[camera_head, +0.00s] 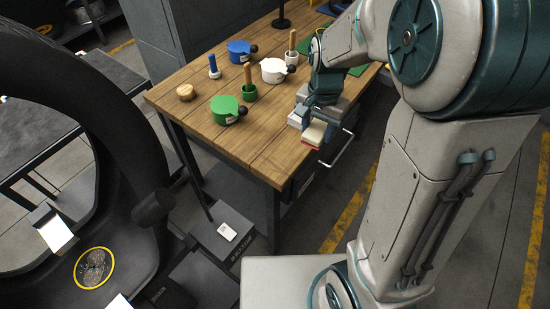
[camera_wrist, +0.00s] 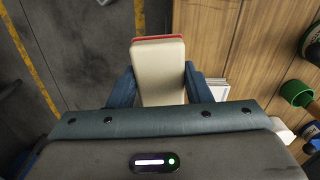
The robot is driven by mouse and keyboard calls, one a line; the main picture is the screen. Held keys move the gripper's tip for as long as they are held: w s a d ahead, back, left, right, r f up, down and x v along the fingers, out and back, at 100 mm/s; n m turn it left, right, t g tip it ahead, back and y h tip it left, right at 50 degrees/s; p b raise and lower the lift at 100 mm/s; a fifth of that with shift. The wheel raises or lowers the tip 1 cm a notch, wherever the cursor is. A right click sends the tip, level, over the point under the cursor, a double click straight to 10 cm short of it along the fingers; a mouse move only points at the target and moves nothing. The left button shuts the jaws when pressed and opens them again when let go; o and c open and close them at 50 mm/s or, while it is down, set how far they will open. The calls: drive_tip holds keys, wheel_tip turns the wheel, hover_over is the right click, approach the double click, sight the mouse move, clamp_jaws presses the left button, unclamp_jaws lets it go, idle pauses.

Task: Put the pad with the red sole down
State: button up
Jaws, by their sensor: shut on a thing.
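My gripper (camera_head: 316,114) is shut on the pad with the red sole (camera_head: 315,133), a cream block with a red layer at one end. In the wrist view the pad (camera_wrist: 159,72) sits between the two blue fingers of my gripper (camera_wrist: 160,88), its red end away from the palm. In the head view it is at the right edge of the wooden table (camera_head: 262,158). In the wrist view it shows mostly over the floor beside that edge. I cannot tell its height or whether it touches the table.
A white item (camera_wrist: 217,88) lies close beside the gripper on the table. Farther back stand green (camera_head: 226,108), white (camera_head: 273,70) and blue (camera_head: 240,50) pots, a green cup (camera_head: 249,93) and a round wooden piece (camera_head: 186,92). The table's near corner is clear. A metal rail (camera_head: 342,150) juts from the table side.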

drive_tip(key=shift+s+a+m+b, duration=0.25)
drive_tip(key=shift+s+m+b, duration=0.15)
drive_tip(key=shift+s, duration=0.3)
drive_tip(key=shift+a, duration=0.15)
drive_tip(key=p, duration=0.2)
hover_over(275, 149)
wheel_tip(275, 149, down, 7)
drive_tip(key=shift+r, duration=0.2)
drive_tip(key=shift+f, duration=2)
drive_tip(key=shift+f, duration=0.1)
drive_tip(key=shift+f, duration=0.15)
drive_tip(key=o, duration=1)
drive_tip(key=shift+c, duration=0.2)
drive_tip(key=shift+r, duration=0.2)
